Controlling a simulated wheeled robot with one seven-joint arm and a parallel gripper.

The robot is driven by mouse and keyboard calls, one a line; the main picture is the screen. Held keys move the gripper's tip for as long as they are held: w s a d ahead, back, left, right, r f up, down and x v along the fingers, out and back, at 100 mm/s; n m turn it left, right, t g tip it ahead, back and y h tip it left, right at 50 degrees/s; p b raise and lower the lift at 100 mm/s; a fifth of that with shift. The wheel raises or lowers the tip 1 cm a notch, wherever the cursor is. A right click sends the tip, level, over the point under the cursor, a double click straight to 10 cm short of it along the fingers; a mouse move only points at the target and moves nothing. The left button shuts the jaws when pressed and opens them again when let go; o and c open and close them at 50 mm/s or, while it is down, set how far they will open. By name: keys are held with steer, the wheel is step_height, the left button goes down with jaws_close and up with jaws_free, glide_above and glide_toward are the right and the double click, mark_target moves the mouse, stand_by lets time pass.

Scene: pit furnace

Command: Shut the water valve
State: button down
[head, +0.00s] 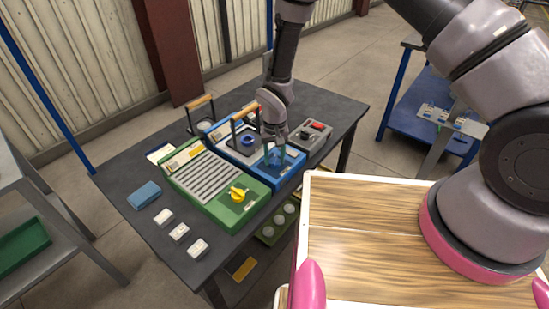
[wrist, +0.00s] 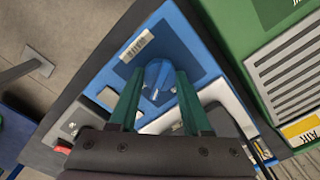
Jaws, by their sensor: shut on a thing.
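In the head view my gripper (head: 275,158) comes down from above onto the front part of the blue unit (head: 291,178). There the fingers mostly hide the knob.
Left of it is a green unit (head: 217,200) with a yellow knob (head: 238,194); right is a grey box (head: 305,140) with a red part (head: 317,126). Upright handles stand behind. A blue block (head: 144,194) and white pieces lie on the dark table (head: 135,165).

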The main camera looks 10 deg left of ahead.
mark_target(274, 158)
steer(key=n, duration=0.6)
steer(key=shift+n, duration=0.3)
steer(key=n, duration=0.5)
steer(key=shift+n, duration=0.4)
steer(key=shift+c, duration=1.8)
jaws_free()
step_height(274, 158, up, 11)
steer(key=shift+f, duration=0.1)
